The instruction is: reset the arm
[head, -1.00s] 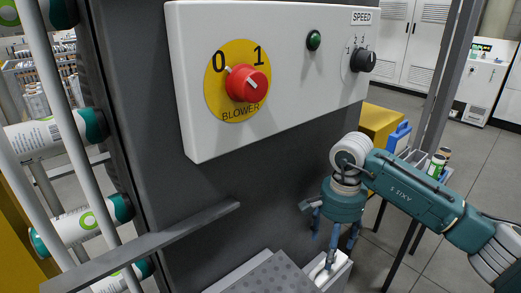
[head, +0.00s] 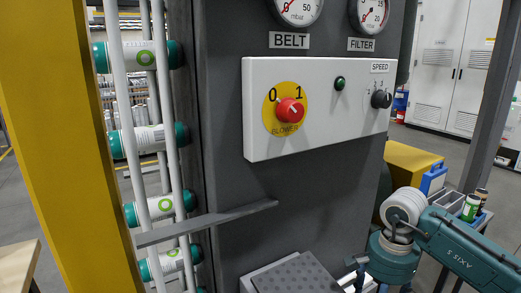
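My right arm (head: 470,250) comes in from the right edge of the head view, its teal and white links bent down at the wrist. My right gripper (head: 366,282) points down at the bottom edge, in front of the lower right of the dark machine column. Only the upper parts of its fingers show; the tips are cut off by the frame. I see nothing held in the part that shows. My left arm and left gripper are not in view.
The grey column (head: 225,190) carries a white control panel (head: 330,140) with a red blower knob (head: 290,110) and black speed knob (head: 381,99). A metal bar (head: 210,222) juts out left. A yellow box (head: 410,162) stands behind my arm.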

